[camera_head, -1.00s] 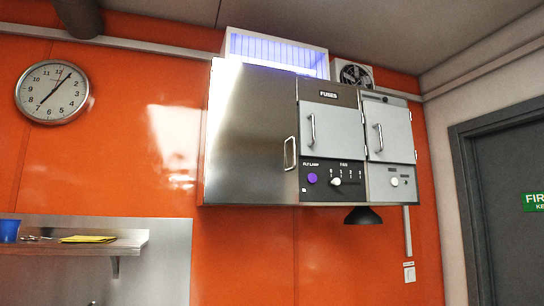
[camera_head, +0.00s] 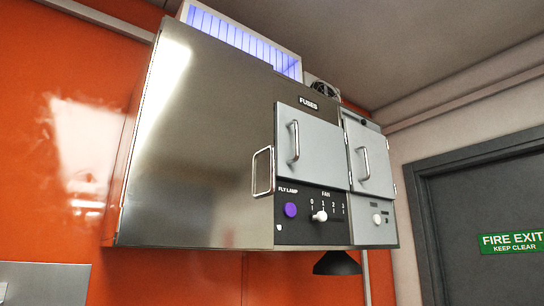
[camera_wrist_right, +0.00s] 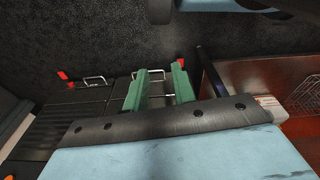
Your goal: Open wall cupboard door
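The wall cupboard's wide stainless steel door (camera_head: 195,140) fills the middle of the head view and looks shut. Its upright bar handle (camera_head: 262,171) is at the door's right edge. To its right, a grey door (camera_head: 315,145) under a FUSES label and a second grey door (camera_head: 370,160) have their own handles and look shut. My right gripper (camera_wrist_right: 158,82) shows in the right wrist view, its two green fingers apart with nothing held between them. No gripper shows in the head view, and my left gripper is out of sight.
Below the FUSES door is a panel with a purple button (camera_head: 290,209) and a white fan knob (camera_head: 320,216). A black lamp shade (camera_head: 337,263) hangs beneath. In the right wrist view, dark units with metal handles (camera_wrist_right: 94,80) lie beyond the fingers.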

